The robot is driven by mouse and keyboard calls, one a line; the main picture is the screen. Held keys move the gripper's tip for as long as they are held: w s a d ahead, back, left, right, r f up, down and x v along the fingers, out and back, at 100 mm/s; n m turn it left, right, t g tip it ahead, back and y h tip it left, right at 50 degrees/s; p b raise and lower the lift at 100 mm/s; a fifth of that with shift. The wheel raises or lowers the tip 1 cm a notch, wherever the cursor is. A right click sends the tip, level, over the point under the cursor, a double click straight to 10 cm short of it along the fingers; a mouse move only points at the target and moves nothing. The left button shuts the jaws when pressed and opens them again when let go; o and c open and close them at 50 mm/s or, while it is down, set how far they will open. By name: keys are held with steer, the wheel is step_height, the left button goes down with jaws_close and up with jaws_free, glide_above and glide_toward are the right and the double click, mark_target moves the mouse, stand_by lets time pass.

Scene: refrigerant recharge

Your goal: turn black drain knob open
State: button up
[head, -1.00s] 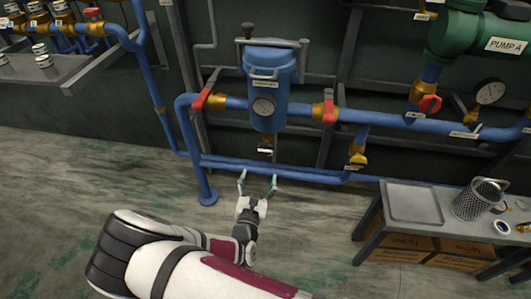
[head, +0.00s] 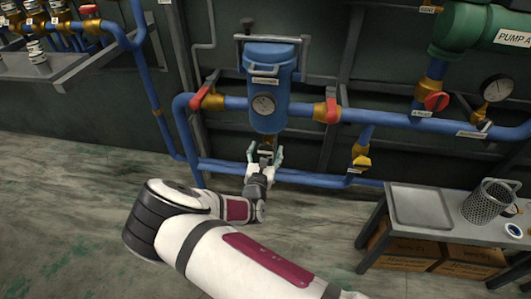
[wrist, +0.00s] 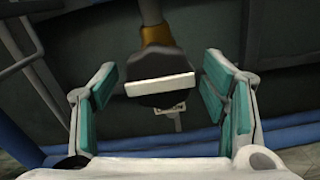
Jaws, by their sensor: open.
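The black drain knob (wrist: 150,66) with a pale bar across it hangs from a brass fitting (wrist: 156,36) in the wrist view. In the head view the knob (head: 266,147) is small, under the blue filter vessel (head: 268,75), and partly hidden by my gripper. My gripper (head: 265,154) is open, with its teal-padded fingers at the left and right of the knob. In the wrist view my gripper (wrist: 158,80) has gaps between both fingers and the knob. I cannot tell the exact depth between them.
Blue pipes (head: 320,178) run behind and below my gripper. Red-handled valves (head: 205,92) flank the vessel. A grey bench (head: 420,208) with a tray and mesh basket (head: 487,202) stands at the right. The floor at the left is clear.

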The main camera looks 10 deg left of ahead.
steer(key=c, duration=1.2)
steer(key=shift+o, duration=0.2)
steer(key=shift+n+p, duration=0.3)
steer(key=shift+p, duration=0.1)
steer(key=n+p, duration=0.2)
steer(key=n, duration=0.1)
steer(key=shift+d+r+n+p, duration=0.1)
steer(key=shift+n+p, duration=0.3)
steer(key=n+p, duration=0.1)
steer(key=n, duration=0.3)
steer(key=shift+p, duration=0.35)
steer(key=n, duration=0.5)
steer(key=shift+d+p, duration=0.1)
steer(key=shift+p, duration=0.3)
steer(key=shift+n, duration=2.2)
